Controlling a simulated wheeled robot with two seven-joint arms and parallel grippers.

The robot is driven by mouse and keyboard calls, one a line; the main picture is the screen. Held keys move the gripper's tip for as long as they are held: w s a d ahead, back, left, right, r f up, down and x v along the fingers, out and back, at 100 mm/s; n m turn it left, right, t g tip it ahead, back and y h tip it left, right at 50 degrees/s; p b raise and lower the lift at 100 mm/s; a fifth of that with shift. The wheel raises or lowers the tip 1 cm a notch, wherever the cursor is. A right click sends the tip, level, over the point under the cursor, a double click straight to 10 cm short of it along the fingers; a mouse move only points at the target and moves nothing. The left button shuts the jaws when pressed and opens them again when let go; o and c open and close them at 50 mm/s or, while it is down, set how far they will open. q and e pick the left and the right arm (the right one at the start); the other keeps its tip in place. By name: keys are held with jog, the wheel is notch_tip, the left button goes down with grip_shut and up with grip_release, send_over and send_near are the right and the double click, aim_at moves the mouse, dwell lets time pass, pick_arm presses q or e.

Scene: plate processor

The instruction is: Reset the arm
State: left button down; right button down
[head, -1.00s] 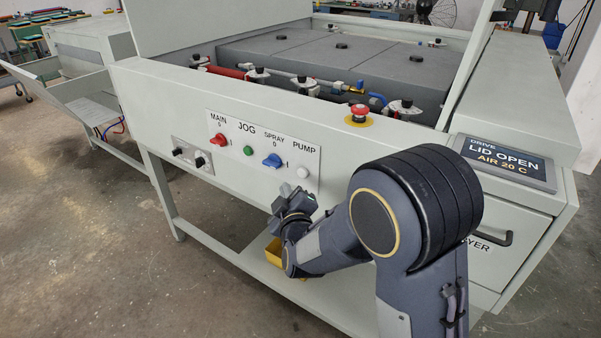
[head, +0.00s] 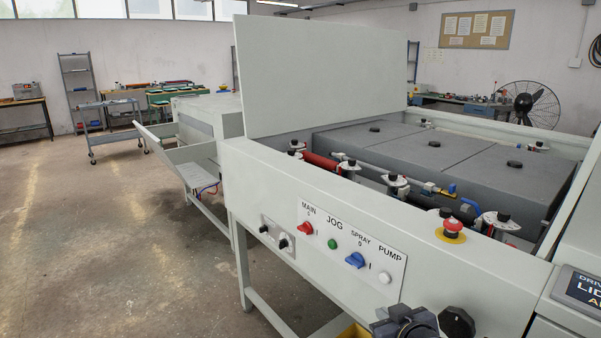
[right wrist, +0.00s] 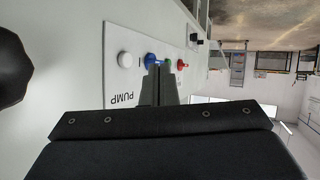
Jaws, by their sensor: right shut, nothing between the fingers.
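My right gripper (head: 405,325) shows at the bottom edge of the head view, in front of the machine and just below the white PUMP button (head: 384,278). In the right wrist view its two fingers (right wrist: 160,84) are together with nothing between them. They overlap the line of sight to the control panel (right wrist: 117,75), with the blue SPRAY switch (right wrist: 150,60) partly behind them. I cannot tell the exact gap to the panel, but no touch shows. The rest of my right arm is below the head view. My left gripper is not in view.
The plate processor (head: 270,180) has its lid (head: 320,75) standing open. A black knob (head: 457,322) sits right of the gripper. The red emergency stop (head: 453,229) is on the top rail. A yellow item (head: 355,331) is below. Open floor (head: 90,230) lies left.

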jog(key=s+d+r+m+g+y+p, duration=0.1)
jog(key=s+r+m+g+p, duration=0.1)
jog(key=s, duration=1.1)
jog(key=s+d+r+m+g+p, duration=0.1)
jog(key=s+r+m+g+p, duration=0.2)
jog(key=s, duration=1)
jog(key=shift+r+g+y, duration=0.4)
jog(key=shift+r+g, duration=0.1)
jog(key=shift+g, duration=0.4)
jog(key=shift+w+d, duration=0.1)
